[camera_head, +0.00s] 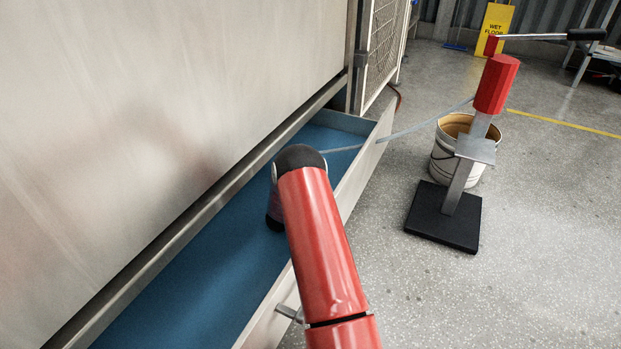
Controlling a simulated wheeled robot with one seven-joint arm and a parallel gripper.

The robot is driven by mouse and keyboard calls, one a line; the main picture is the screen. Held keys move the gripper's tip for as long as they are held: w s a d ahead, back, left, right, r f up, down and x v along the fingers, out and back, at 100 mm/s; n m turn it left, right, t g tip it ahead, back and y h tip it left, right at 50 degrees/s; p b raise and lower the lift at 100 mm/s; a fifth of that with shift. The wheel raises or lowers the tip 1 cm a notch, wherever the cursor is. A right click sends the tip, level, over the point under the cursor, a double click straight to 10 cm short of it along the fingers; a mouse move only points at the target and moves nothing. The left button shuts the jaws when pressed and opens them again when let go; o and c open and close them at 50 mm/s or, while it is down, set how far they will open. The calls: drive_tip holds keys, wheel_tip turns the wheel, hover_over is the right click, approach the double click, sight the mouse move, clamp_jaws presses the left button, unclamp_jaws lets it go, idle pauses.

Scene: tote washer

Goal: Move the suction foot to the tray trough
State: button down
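The tray trough (215,285) is a long blue-floored channel with a pale outer wall, running below the large grey washer panel. My red arm reaches from the bottom edge over this wall. Its dark joint and a short dark part beyond it are above the trough floor in the picture. My gripper cannot be made out; the arm hides that area. The suction foot is not visible either. A thin translucent hose (400,132) runs from the red hand pump (497,84) across the trough wall and disappears behind my arm's dark joint.
The pump stands on a black base plate (446,218) on the speckled floor, its lever (545,37) pointing right. A whitish bucket (444,165) stands behind it. A yellow wet-floor sign (494,28) is at the back. Floor right of the trough is largely clear.

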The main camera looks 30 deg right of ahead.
drive_tip(key=shift+r, duration=0.35)
unclamp_jaws()
idle(0.7)
idle(0.3)
drive_tip(key=v, duration=0.9)
drive_tip(key=shift+p, duration=0.45)
idle(0.3)
idle(0.4)
